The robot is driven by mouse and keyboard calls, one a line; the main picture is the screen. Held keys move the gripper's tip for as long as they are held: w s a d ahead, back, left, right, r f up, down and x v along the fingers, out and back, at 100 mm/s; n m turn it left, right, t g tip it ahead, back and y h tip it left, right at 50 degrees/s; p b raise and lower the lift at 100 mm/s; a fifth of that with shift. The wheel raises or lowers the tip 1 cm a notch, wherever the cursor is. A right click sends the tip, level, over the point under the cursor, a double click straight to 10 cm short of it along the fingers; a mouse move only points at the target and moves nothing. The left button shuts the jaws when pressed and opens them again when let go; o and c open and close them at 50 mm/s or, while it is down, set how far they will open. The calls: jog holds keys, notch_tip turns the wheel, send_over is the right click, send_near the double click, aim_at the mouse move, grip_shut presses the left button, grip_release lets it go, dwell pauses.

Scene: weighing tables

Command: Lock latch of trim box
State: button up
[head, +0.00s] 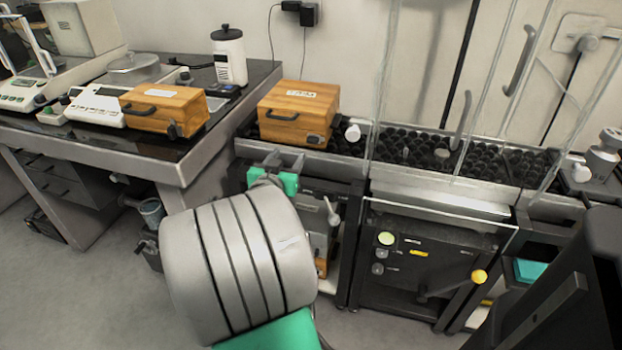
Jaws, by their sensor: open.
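A wooden box (297,112) with a dark front handle and a white lid label sits at the left end of the dark-studded conveyor-like bed. The label's writing is too small to read surely, so I cannot tell if this is the trim box. A small dark fitting, perhaps its latch (315,139), is low on its front right. A second wooden box (166,108), also labelled and handled, sits on the left table with a dark fitting (174,130) at its front right corner. Both lids look down; the latch positions are unclear.
The left table (95,146) also holds balances, a white canister (229,56) and a glass dish (133,68). Clear upright panels and bars rise over the studded bed (415,146). A black cabinet with a yellow knob (479,276) stands below. Floor at lower left is clear.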

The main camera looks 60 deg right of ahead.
aim_at(312, 141)
jog(key=shift+h, duration=0.9)
jog(key=d, duration=0.3)
jog(key=s+d, duration=0.1)
jog(key=d, duration=0.2)
jog(key=d+b, duration=0.1)
jog(key=d, duration=0.3)
jog(key=shift+s+f, duration=0.4)
grip_shut()
